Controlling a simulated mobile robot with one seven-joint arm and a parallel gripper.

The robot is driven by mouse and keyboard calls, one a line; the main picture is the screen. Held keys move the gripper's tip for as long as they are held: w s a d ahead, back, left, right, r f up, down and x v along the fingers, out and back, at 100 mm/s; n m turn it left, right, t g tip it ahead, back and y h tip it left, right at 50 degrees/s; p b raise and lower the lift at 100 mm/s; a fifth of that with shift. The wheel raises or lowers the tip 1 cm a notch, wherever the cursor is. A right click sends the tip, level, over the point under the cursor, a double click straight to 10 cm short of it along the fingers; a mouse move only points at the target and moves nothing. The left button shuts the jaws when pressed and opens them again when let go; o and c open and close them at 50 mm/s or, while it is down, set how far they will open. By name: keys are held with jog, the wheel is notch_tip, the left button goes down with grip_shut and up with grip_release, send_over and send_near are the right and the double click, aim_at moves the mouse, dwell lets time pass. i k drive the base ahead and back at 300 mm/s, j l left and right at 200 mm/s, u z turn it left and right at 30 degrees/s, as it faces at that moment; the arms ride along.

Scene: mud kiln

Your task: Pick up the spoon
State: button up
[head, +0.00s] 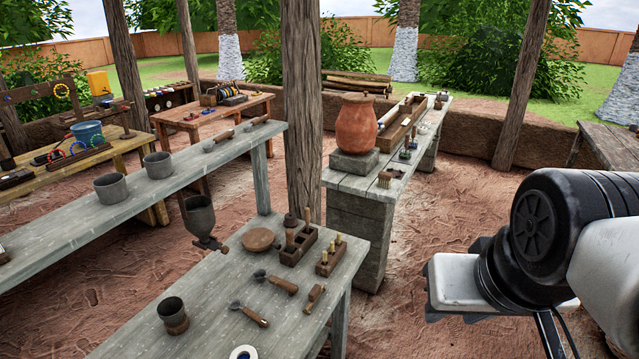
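Two short tools with brown wooden handles and dark rounded heads lie on the near grey wooden table (190,275). One spoon-like tool (275,283) lies near the table's middle. The other spoon-like tool (249,314) lies closer to the front. I cannot tell for sure which one is the spoon. My gripper (556,335) shows only in part at the lower right, beside and apart from the table. Its fingertips are cut off or hidden, so its opening does not show. I see nothing held in it.
A wooden block holder (299,245), a small block with pegs (331,256), a round wooden disc (258,240), a dark cup (173,314) and a white tape roll (243,352) share the table. A post (302,110) rises behind. Bare ground lies between table and arm.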

aim_at(234, 305)
jog(key=i+l+u, duration=0.15)
jog(key=i+l, duration=0.15)
jog(key=i, duration=0.3)
jog(key=i+l+u, duration=0.15)
jog(key=i+l, duration=0.2)
jog(key=i, duration=0.2)
jog(key=u, duration=1.4)
